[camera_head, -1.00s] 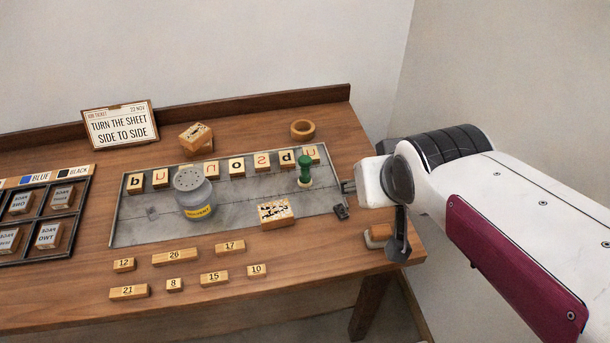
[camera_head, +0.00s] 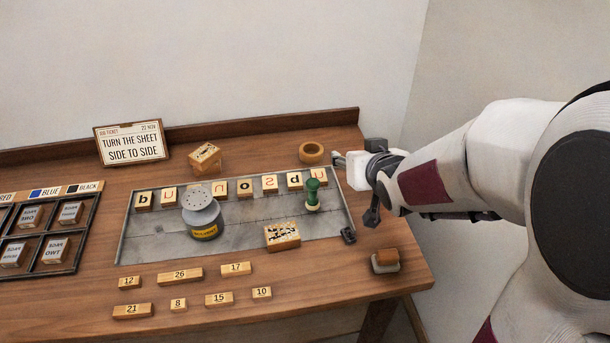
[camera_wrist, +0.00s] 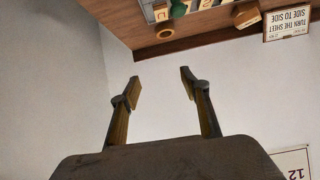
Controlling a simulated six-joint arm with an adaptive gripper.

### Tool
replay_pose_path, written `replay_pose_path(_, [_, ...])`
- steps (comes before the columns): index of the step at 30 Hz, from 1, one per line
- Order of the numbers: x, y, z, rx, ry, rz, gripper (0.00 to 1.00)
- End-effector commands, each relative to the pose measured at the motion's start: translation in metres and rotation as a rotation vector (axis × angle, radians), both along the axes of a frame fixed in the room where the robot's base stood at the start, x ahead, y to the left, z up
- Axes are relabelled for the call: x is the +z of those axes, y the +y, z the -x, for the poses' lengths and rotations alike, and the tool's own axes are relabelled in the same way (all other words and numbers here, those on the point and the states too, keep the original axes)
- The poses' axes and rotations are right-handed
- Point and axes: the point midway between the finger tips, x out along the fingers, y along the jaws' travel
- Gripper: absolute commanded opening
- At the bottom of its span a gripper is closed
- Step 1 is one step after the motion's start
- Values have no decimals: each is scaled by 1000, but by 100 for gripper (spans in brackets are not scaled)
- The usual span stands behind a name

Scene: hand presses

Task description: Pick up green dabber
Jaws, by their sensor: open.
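The green dabber (camera_head: 313,195) stands upright near the right end of the grey metal tray (camera_head: 150,240), in front of the letter blocks. My gripper (camera_head: 338,158) is behind and to the right of it, by the wooden ring, apart from the dabber and holding nothing. In the wrist view my gripper (camera_wrist: 161,86) shows two fingers spread apart with only wall between them. A green part of the dabber (camera_wrist: 178,8) shows at the top edge of that view.
The solvent jar (camera_head: 203,215) and a picture stamp block (camera_head: 282,237) stand on the tray. The wooden ring (camera_head: 311,153) lies behind the dabber. A small dark piece (camera_head: 348,235) sits at the tray's front right corner. Numbered blocks (camera_head: 219,299) lie in front.

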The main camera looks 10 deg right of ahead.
Motion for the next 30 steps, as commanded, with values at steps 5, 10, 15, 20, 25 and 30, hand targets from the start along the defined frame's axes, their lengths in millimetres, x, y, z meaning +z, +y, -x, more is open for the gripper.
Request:
replay_pose_path(5, [-16, 3, -22, 26, -51, -37, 46])
replay_pose_path(10, [-29, 9, -40, 57, -103, -81, 46])
replay_pose_path(15, [-43, 15, -53, 87, -154, -135, 46])
replay_pose_path(20, [-55, 21, -63, 116, -201, -194, 46])
replay_pose_path(25, [-68, 28, -70, 143, -251, -265, 46])
replay_pose_path(30, [-81, 35, -73, 171, -298, -347, 46])
